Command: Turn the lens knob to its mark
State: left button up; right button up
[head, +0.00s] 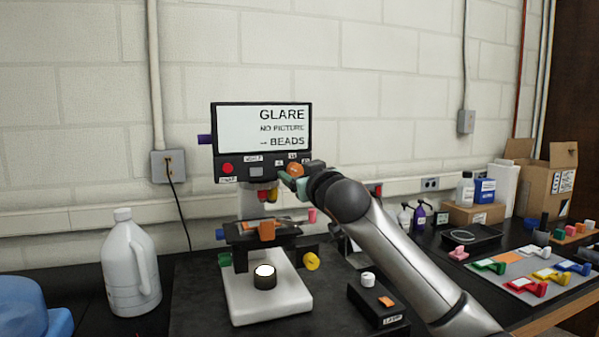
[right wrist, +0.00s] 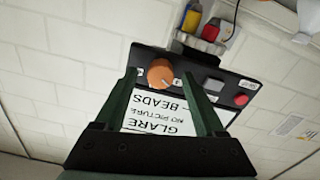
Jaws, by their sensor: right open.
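An orange round knob (head: 295,169) sits on the dark panel under the screen (head: 262,128), which reads "GLARE NO PICTURE → BEADS". Small white labels are around the knob, too small to read. In the right wrist view the picture is inverted, and the orange knob (right wrist: 160,73) shows between my green fingers, closer to the left one. My right gripper (head: 287,182) is open in front of the panel's right part, partly covering it. In the wrist view the right gripper (right wrist: 165,82) appears empty; contact with the knob cannot be told. My left gripper is not in view.
A microscope stand (head: 270,305) with a lit base is below the panel. A red button (head: 227,168) and grey button (head: 256,171) are on the panel's left. A white jug (head: 131,265) stands left. Coloured parts lie on a grey mat (head: 520,268) at right.

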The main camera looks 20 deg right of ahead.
grip_shut()
dwell(0.6)
